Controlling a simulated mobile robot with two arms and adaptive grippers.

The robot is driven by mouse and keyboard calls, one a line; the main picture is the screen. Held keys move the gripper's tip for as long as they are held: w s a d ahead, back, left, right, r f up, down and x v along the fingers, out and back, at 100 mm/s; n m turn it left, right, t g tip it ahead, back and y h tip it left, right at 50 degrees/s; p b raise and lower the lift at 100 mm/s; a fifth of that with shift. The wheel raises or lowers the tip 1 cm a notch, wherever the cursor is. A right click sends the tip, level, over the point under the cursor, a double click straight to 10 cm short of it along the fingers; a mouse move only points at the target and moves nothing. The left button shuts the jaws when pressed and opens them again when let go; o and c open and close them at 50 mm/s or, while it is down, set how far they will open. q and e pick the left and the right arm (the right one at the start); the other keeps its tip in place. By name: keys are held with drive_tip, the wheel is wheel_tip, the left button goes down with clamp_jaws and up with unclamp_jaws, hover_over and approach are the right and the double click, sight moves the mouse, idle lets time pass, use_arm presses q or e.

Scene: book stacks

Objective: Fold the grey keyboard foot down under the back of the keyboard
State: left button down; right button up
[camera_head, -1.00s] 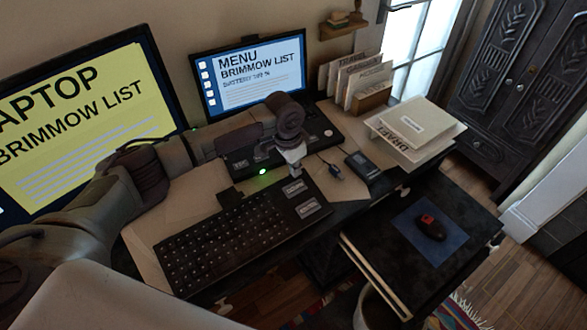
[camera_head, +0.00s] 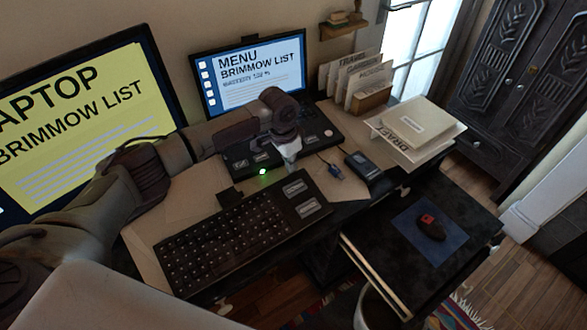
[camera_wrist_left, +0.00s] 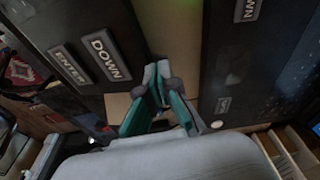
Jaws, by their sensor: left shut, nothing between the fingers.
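The black keyboard (camera_head: 225,240) lies at an angle on the desk, keys up. Its large pale keys show close up in the left wrist view (camera_wrist_left: 75,45), reading ENTER and DOWN. A small dark tab (camera_head: 230,198) sticks out at its back edge; I cannot tell whether it is the foot. No grey foot can be made out. My left gripper (camera_head: 291,168) is just behind the keyboard's back right corner. In the left wrist view its fingertips (camera_wrist_left: 157,72) are together and empty, over the gap between keyboard and laptop. My right gripper is not in view.
The laptop (camera_head: 320,134) stands close behind the keyboard, with a green light (camera_head: 263,171) in front. A dark box (camera_head: 363,166) and a blue plug (camera_head: 336,173) lie right of the gripper. A monitor (camera_head: 85,115) stands left. A lower surface holds a mouse (camera_head: 430,229).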

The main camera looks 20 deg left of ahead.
use_arm(q)
drive_tip(key=shift+w+a, duration=0.55)
drive_tip(key=shift+a, duration=0.1)
idle(0.4)
drive_tip(key=shift+f, duration=0.5)
idle(0.4)
drive_tip(key=shift+a, duration=0.1)
drive_tip(key=shift+w+a, duration=0.4)
drive_tip(key=shift+a, duration=0.05)
wheel_tip(320, 180, up, 10)
drive_tip(key=p, duration=1)
idle(0.5)
